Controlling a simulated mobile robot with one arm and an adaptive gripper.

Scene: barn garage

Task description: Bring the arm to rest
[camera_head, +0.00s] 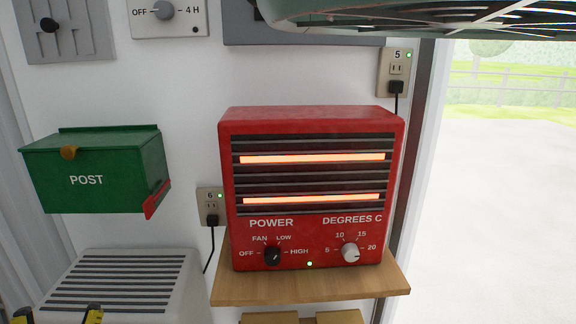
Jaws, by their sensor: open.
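My gripper (57,316) shows only at the bottom left edge, as two yellow-and-black fingertips set apart with a gap between them. It is open, and nothing shows between the tips. The rest of my gripper and the arm are out of the picture. The fingertips appear in front of a light grey box with a slotted top (125,285); I cannot tell how far apart they are from it.
A red heater (312,125) with two glowing bars stands on a wooden shelf (310,288). A green POST box (90,178) hangs at left. Sockets (209,204) carry plugs and cords. A dark green object (350,14) overhangs top right. A bright opening (500,200) lies right.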

